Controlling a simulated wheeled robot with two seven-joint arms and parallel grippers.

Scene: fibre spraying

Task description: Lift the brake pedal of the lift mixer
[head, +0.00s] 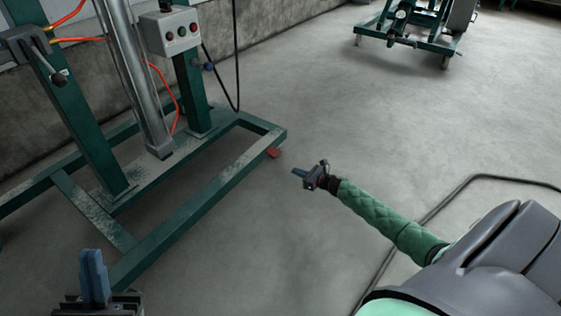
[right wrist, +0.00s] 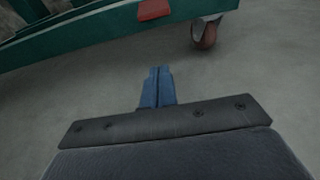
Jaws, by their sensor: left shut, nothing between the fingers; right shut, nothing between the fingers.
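The lift mixer is a green steel frame (head: 190,205) with a silver column (head: 138,90), at the left of the head view. Its small red brake pedal (head: 273,153) sticks out low at the frame's right corner. In the right wrist view the red pedal (right wrist: 154,9) shows on the green beam, ahead of the fingers. My right gripper (head: 297,172) is shut and empty, a little to the right of and nearer than the pedal, apart from it. It also shows in the right wrist view (right wrist: 157,76). My left gripper (head: 92,262) is shut and empty at the bottom left, in front of the frame.
A caster wheel (right wrist: 205,34) stands under the beam, right of the pedal. A control box (head: 172,32) with a hanging black cable sits on the mixer. A green wheeled machine (head: 405,35) is far back. A dark cable (head: 430,215) crosses the floor at right. The middle floor is clear.

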